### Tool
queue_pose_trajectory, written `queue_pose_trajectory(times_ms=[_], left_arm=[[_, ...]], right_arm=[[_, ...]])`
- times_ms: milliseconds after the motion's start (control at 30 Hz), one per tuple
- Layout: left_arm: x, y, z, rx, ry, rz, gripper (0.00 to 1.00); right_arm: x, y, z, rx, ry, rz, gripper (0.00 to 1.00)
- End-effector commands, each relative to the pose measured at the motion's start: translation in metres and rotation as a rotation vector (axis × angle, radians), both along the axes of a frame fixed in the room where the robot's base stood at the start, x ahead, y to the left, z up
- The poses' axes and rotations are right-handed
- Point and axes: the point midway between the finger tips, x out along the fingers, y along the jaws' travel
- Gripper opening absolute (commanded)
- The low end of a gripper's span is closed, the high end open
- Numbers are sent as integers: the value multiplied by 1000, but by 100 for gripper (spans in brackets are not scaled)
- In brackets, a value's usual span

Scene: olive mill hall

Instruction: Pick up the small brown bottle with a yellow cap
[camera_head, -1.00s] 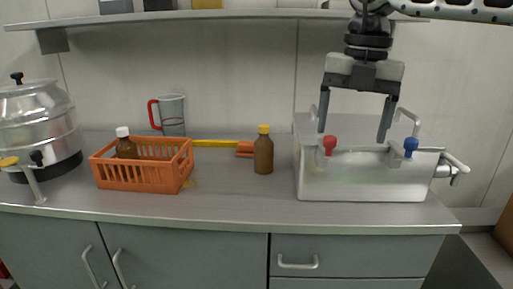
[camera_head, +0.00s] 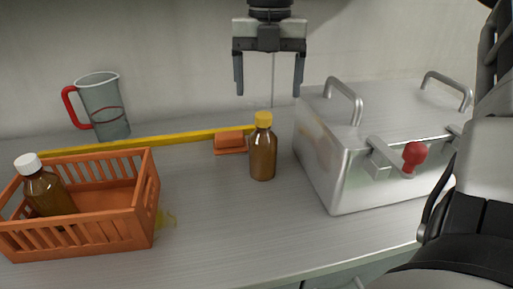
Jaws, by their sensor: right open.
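The small brown bottle with a yellow cap (camera_head: 263,152) stands upright on the grey counter, left of the metal box. My right gripper (camera_head: 269,90) hangs above and appears a little behind the bottle, fingers pointing down. It is open and empty, with its fingertips higher than the yellow cap and apart from it. Another brown bottle with a white cap (camera_head: 45,190) leans inside the orange crate at the left. My left gripper is not in view.
The orange crate (camera_head: 146,198) stands at the left. A clear jug with a red handle (camera_head: 103,108) is at the back. A yellow-handled squeegee (camera_head: 180,139) lies behind the bottle. The metal box (camera_head: 335,180) with handles stands close on the right.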

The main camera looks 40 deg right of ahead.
Motion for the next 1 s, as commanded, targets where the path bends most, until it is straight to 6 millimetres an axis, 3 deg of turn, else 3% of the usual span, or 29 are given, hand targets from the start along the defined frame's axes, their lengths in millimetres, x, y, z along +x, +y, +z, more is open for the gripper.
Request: queue_pose_trajectory(times_ms=[100, 300, 533, 800, 1000], left_arm=[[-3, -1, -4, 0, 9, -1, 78], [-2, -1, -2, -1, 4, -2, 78], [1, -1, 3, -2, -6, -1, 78], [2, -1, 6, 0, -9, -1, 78], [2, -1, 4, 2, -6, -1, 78]], right_arm=[[-1, 0, -29, 4, 5, 1, 79], [0, 0, -59, 2, 2, 0, 79], [3, 0, -74, 1, 3, 0, 79], [9, 0, -111, 3, 3, -1, 79], [9, 0, -118, 1, -1, 0, 79]])
